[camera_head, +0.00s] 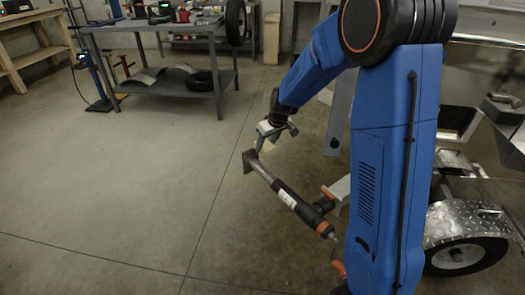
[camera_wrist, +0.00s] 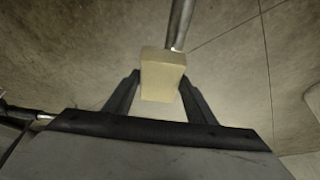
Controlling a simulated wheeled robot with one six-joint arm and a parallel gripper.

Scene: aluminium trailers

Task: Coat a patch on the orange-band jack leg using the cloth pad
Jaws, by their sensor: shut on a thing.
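My gripper (camera_head: 274,129) is shut on the cloth pad, a pale beige block (camera_wrist: 163,72) held between the two dark fingers in the wrist view. In the head view a small pale part of the pad (camera_head: 268,145) shows under the gripper. The jack leg (camera_head: 263,171) is a grey tube with a flat foot plate at its far end, a black section with a white label, and orange parts near the trailer. The pad is close to the tube near its foot end. In the wrist view a grey tube (camera_wrist: 181,22) runs up behind the pad; I cannot tell whether they touch.
The trailer's diamond-plate fender (camera_head: 465,220) and wheel (camera_head: 467,256) stand at the right. A grey workbench (camera_head: 160,82) with tools on it and a tyre on its lower shelf is at the back left. A wooden bench (camera_head: 35,52) is farther left.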

